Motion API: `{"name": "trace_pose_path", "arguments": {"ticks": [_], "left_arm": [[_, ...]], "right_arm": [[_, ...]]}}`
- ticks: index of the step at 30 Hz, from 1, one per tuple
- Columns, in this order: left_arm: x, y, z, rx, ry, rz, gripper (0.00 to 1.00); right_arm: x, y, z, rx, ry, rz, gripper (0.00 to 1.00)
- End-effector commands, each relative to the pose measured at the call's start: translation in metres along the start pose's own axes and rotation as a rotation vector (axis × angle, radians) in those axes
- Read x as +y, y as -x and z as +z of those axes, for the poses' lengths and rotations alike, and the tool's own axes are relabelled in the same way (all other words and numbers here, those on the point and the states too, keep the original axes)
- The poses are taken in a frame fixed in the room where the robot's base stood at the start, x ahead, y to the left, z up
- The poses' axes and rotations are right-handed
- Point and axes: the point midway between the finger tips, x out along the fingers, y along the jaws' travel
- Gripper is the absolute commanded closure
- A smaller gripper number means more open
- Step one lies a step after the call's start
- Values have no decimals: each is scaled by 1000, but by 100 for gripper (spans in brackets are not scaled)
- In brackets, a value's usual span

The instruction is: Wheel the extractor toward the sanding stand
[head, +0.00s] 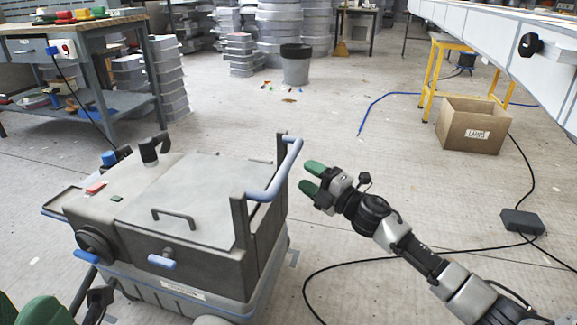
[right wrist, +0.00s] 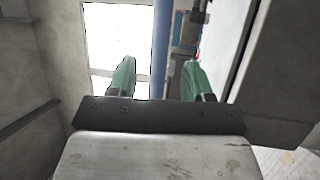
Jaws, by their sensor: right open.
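The extractor (head: 190,210) is a grey wheeled box at the lower left of the head view, with a flat lid and a blue push handle (head: 279,176) on its right side. My right gripper (head: 309,178) has green fingers, open and empty. It is just right of the handle, with a small gap in the head view. In the right wrist view a blue bar (right wrist: 161,45), likely the handle, shows between the open fingers (right wrist: 158,80). Green and dark parts, likely of my left gripper (head: 42,311), are cut off at the lower left. I cannot tell which stand is the sanding stand.
A workbench (head: 85,27) is at the upper left. A grey bin (head: 296,65) and stacked moulds stand at the back. A cardboard box (head: 472,125) and yellow trestle (head: 432,75) are at the right. A black cable (head: 390,262) crosses the floor; the middle floor is mostly clear.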

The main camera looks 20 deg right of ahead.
Motion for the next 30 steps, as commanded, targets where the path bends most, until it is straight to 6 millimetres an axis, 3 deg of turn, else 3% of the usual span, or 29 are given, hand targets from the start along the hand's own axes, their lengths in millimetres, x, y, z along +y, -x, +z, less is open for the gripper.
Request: {"name": "trace_pose_path", "arguments": {"ticks": [3, 10, 23, 30], "left_arm": [[0, 0, 1, 17, -3, 7, 57], [0, -5, 2, 41, -6, 18, 57], [0, -8, 3, 48, -7, 23, 57], [0, -8, 2, 49, -7, 23, 57]], "right_arm": [[-1, -24, 0, 0, 2, 3, 49], [-1, -57, 0, -1, -1, 2, 49], [0, -68, 0, -2, 0, 0, 49], [0, -67, 0, -1, 0, 0, 86]]}}
